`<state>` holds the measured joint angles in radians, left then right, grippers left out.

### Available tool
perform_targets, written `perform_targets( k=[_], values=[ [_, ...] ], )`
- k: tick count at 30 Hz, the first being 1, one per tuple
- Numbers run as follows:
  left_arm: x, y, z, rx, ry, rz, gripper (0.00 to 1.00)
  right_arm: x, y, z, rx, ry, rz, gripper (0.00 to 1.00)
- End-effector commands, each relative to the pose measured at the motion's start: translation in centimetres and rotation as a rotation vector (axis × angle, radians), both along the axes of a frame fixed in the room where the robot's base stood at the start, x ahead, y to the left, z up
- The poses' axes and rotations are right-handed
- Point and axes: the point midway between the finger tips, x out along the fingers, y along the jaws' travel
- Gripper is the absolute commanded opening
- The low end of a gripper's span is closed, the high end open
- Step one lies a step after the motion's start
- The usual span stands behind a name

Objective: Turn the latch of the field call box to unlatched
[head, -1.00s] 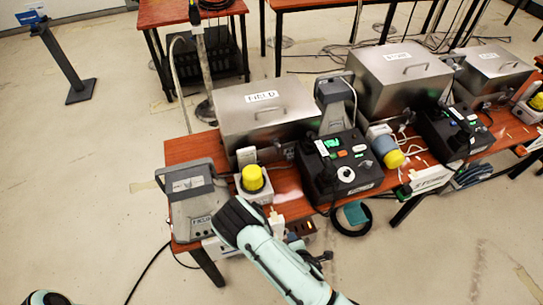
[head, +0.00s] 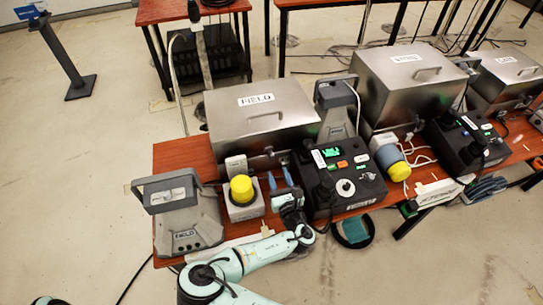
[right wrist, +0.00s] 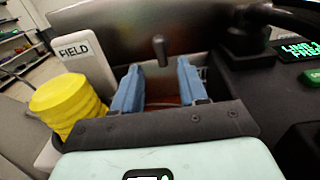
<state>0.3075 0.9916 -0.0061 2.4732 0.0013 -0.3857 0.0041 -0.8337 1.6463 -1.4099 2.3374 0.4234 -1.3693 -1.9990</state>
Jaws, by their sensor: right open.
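The field call box (head: 225,128) is a large metal box with a lid handle and a FIELD label, at the back of the red table. Its front also shows in the right wrist view (right wrist: 110,18). A small grey latch lever (right wrist: 160,48) hangs down on that front, roughly midway between my fingers and beyond their tips. My right gripper (head: 280,177) is open and empty in front of the box, its blue fingers pointing at it. It also shows in the right wrist view (right wrist: 157,88). No contact with the latch shows. My left gripper is out of view.
A yellow-capped device (head: 242,190) stands close left of my right gripper. A black console (head: 345,190) with lit displays stands close right. A grey FIELD unit (head: 180,218) is at the table's left end. More metal boxes and devices line the table rightwards.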

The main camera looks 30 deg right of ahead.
Motion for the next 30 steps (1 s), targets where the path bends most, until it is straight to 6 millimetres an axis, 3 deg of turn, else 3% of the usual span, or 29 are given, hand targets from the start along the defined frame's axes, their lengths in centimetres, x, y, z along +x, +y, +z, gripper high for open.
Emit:
perform_targets(
  k=[6,12,25,26,29,30],
  values=[
    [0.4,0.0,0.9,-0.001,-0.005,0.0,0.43,4.6,-1.1,0.2,0.004,-0.002,0.0,0.43],
    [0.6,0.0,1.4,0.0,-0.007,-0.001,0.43,7.3,-1.8,0.1,0.002,0.001,0.0,0.43],
    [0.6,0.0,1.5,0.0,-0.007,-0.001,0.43,8.3,-2.0,0.0,0.002,0.001,-0.001,0.43],
    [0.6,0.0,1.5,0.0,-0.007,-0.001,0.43,8.3,-2.0,0.0,0.002,0.001,-0.001,0.36],
    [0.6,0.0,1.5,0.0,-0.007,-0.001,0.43,8.3,-2.0,0.0,0.002,0.001,-0.001,0.04],
    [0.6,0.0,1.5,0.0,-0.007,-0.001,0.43,8.3,-2.0,0.0,0.002,0.001,-0.001,0.0]
  ],
)
